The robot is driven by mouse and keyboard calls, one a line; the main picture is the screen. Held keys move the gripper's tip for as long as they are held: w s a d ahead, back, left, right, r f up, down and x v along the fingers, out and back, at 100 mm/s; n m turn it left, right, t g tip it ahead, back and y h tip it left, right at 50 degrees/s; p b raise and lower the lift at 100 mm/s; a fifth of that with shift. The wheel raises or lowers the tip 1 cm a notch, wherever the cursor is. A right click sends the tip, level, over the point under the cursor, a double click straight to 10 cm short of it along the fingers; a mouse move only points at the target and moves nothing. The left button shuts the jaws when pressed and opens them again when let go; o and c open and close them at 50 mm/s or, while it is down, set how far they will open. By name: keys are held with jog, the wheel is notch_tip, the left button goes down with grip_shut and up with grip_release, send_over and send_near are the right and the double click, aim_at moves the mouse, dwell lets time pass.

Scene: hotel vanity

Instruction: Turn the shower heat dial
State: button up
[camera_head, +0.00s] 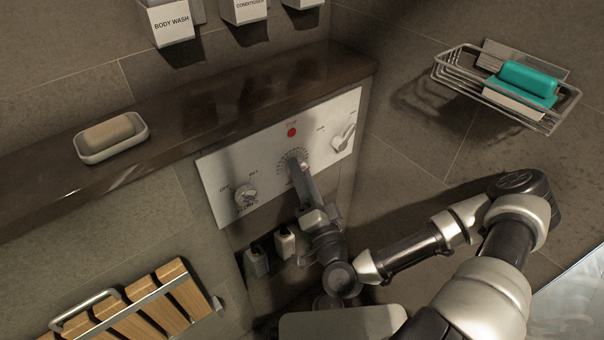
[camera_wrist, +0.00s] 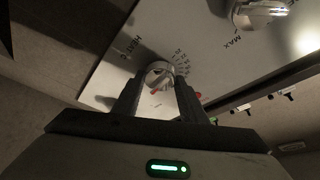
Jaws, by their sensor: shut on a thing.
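The shower heat dial (camera_head: 292,157) is the middle control on a white wall panel (camera_head: 225,172), ringed by a printed scale. In the wrist view the dial (camera_wrist: 160,69) is a round metal knob near the word HEAT, with a red mark beside it. My gripper (camera_head: 302,180) reaches up to the dial from below. In the wrist view its two fingers (camera_wrist: 158,84) stand on either side of the dial, shut on it. The fingers hide part of the dial.
A flow knob (camera_head: 245,196) sits left of the dial, and another control (camera_head: 344,138) sits right. A dark ledge (camera_head: 215,100) with a soap dish (camera_head: 112,150) runs above. A wire basket (camera_head: 448,68) hangs at right, and a slatted wooden piece (camera_head: 135,310) is at lower left.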

jog(key=o, duration=1.1)
jog(key=shift+c, duration=0.2)
jog(key=v, duration=0.7)
jog(key=shift+s+p, duration=0.3)
jog(key=shift+p, duration=0.05)
jog(key=shift+f, duration=0.15)
